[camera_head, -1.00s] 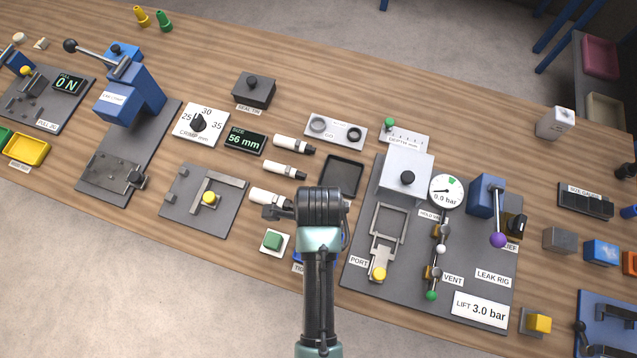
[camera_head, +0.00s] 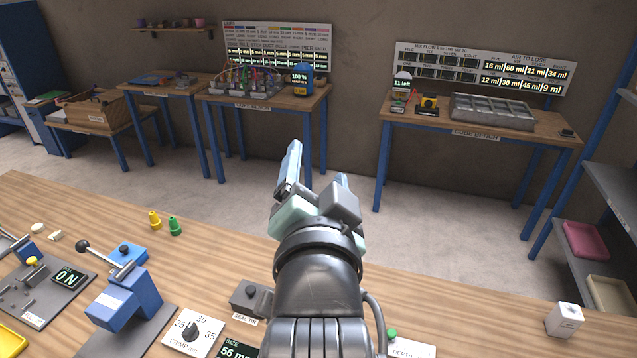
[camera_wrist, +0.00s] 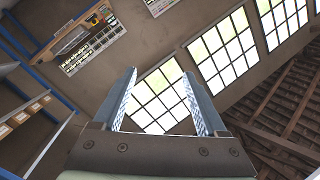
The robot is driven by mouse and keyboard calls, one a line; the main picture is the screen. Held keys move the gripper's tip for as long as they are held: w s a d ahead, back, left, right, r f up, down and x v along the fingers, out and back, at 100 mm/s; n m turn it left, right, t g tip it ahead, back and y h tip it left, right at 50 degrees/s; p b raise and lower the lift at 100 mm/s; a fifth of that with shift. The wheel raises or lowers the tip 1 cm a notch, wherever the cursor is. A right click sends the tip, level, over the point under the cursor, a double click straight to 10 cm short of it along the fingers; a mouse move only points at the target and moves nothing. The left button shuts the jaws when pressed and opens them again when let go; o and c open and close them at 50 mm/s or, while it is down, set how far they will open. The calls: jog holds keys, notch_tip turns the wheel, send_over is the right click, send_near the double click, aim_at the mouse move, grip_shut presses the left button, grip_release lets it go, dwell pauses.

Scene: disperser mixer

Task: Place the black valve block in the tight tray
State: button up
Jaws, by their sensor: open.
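My gripper (camera_head: 318,166) is raised over the back part of the wooden bench in the head view. Its jaws are open with nothing between them, and it points away from the bench top. The wrist view shows the two open fingers (camera_wrist: 160,76) against the wall and windows. I cannot make out the black valve block or the tight tray in either current view. The front of the bench is outside the picture, and my arm covers part of what shows.
The near bench (camera_head: 70,210) holds a blue lever press (camera_head: 128,300), a dark seal box (camera_head: 250,296), a crimp dial (camera_head: 192,332) and yellow and green cones. Farther benches stand along the wall, one with a grey compartmented tray (camera_head: 492,111).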

jog(key=s+r+n+t, duration=0.2)
jog(key=s+r+t, duration=0.1)
jog(key=r, duration=0.5)
jog(key=s+r+n+t, duration=0.3)
jog(key=s+r, duration=0.2)
jog(key=r, duration=0.4)
jog(key=s+r+n+t, duration=0.3)
jog(key=s+r+t, duration=0.1)
jog(key=r, duration=0.4)
jog(key=shift+s+r, duration=0.3)
jog(key=shift+r, duration=0.05)
